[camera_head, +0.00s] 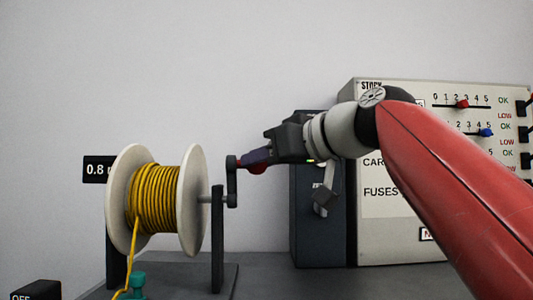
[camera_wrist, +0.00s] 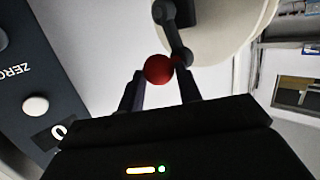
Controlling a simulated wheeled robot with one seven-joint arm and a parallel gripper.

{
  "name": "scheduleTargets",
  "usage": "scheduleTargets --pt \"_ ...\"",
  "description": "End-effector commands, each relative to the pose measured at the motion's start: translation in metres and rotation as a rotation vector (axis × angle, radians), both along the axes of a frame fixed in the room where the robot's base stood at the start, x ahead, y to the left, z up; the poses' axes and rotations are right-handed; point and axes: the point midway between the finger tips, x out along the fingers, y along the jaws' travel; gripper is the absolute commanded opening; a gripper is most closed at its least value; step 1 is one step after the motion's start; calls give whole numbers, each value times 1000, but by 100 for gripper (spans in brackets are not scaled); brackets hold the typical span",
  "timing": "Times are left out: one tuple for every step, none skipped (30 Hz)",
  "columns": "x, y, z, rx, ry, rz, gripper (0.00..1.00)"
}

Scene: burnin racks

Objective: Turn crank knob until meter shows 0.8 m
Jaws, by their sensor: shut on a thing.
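A white spool wound with yellow cord (camera_head: 155,198) stands on a dark stand, with the cord's free end hanging down its front. The meter (camera_head: 97,169) behind its left edge reads "0.8", with the unit partly hidden by the spool. A dark crank (camera_head: 231,182) sticks out at the spool's right and points up. My gripper (camera_head: 257,165) is shut on the red crank knob (camera_wrist: 159,69) at the crank's upper end. In the wrist view the knob sits between the two dark fingertips, and the spool's white flange (camera_wrist: 222,30) is behind it.
A dark cabinet (camera_head: 306,225) and a pale stock panel (camera_head: 375,235) with red and blue sliders stand right of the spool, partly behind my arm. A dark box marked "OFF" (camera_head: 37,290) is at lower left. A teal part (camera_head: 137,282) sits below the spool.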

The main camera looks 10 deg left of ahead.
Motion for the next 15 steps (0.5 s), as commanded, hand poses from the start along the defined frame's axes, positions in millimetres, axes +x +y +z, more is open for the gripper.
scheduleTargets --pt "0 3 -3 -4 8 9 13" --pt "0 3 -3 -4 8 9 13" --pt "0 3 -4 -5 8 9 13" --pt "0 3 -4 -5 8 9 13" --pt "0 3 -4 -5 8 9 13" --pt "0 3 -4 -5 8 9 13" --pt "0 3 -4 -5 8 9 13" --pt "0 3 -4 -5 8 9 13" --pt "0 3 -4 -5 8 9 13" --pt "1 4 -3 -4 8 9 13" --pt "2 4 -3 -4 8 9 13" --pt "3 4 -2 -4 8 9 13" --pt "5 4 -2 -5 9 9 13" --pt "6 5 -1 -5 9 10 13" --pt "9 6 -1 -4 10 10 13"
